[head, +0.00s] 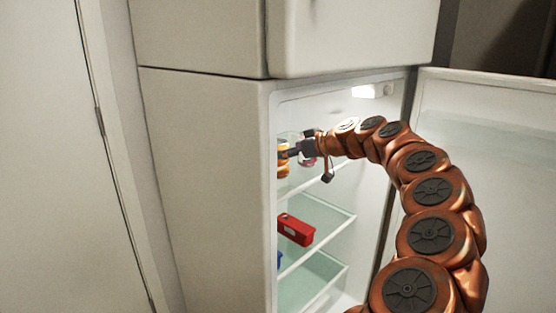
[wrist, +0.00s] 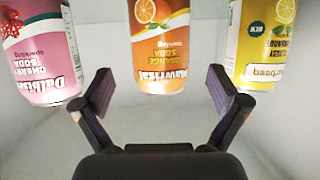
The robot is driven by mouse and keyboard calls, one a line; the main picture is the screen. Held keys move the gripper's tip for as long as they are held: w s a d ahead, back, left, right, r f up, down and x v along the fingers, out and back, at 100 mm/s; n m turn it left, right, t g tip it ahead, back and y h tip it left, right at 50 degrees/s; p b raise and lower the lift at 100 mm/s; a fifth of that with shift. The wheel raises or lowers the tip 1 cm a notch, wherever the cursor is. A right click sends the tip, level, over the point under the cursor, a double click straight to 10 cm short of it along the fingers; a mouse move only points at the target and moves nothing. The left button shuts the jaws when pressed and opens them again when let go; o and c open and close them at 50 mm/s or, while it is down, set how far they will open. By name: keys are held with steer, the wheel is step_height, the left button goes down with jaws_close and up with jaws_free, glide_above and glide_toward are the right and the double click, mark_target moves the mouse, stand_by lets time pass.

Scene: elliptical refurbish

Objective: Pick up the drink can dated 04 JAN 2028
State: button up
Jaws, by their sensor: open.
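Three drink cans stand in a row in the wrist view: a pink cherry soda can (wrist: 40,50) at left, an orange soda can (wrist: 160,45) in the middle, and a yellow can (wrist: 262,45) at right. No date can be read on any of them. My gripper (wrist: 160,90) is open and empty, its two fingers spread below the orange can, which lies between and beyond the tips. In the head view my gripper (head: 296,150) is inside the fridge at the upper shelf, beside an orange can (head: 283,163) partly hidden by the fridge's side.
The fridge's side wall (head: 205,180) hides the shelf's left part. A red box (head: 295,229) and a blue item (head: 279,258) sit on lower glass shelves. The fridge door (head: 480,150) stands open at right.

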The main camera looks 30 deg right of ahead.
steer(key=x, duration=0.4)
steer(key=shift+w, duration=0.15)
steer(key=c, duration=1.7)
